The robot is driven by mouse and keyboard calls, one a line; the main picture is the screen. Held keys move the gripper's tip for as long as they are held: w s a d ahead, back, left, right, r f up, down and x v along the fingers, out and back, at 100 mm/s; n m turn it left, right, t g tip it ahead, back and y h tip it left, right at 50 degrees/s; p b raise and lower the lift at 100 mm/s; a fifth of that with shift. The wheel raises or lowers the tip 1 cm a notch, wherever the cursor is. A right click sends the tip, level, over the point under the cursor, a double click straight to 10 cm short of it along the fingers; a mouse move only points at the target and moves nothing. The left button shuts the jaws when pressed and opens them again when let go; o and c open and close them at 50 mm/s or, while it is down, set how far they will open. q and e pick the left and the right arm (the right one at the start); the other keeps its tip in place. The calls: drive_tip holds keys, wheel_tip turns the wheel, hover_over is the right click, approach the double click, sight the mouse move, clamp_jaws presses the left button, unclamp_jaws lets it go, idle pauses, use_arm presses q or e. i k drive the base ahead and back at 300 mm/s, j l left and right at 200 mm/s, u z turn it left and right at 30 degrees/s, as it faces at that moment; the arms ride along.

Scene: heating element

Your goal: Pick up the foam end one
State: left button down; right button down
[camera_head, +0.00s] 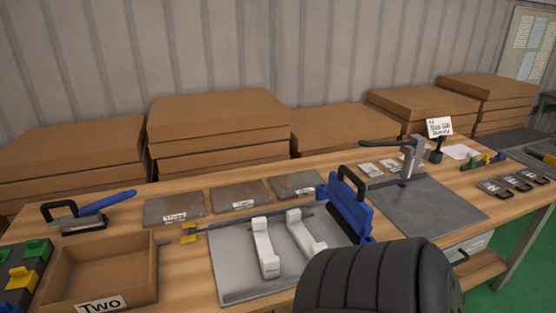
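Nothing in view is marked as foam end one, and I cannot tell which piece it is. Two white L-shaped pieces, a left one (265,250) and a right one (304,236), stand side by side on a light grey plate (231,273) on the wooden table. An open cardboard box (72,299) labelled "Two" stands at the front left and its visible inside looks empty. Neither of my grippers shows in this view. A dark ribbed rounded shape at the bottom hides part of the table's front.
A blue tool with a black handle (345,208) stands right of the white pieces. A lever press (411,160) stands on a dark grey plate (440,206). Labelled flat plates (240,194) lie behind. Stacked brown boxes (220,120) line the wall. A blue-handled tool (88,213) lies left.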

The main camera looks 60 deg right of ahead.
sight(269, 262)
drive_tip(key=z, duration=1.85)
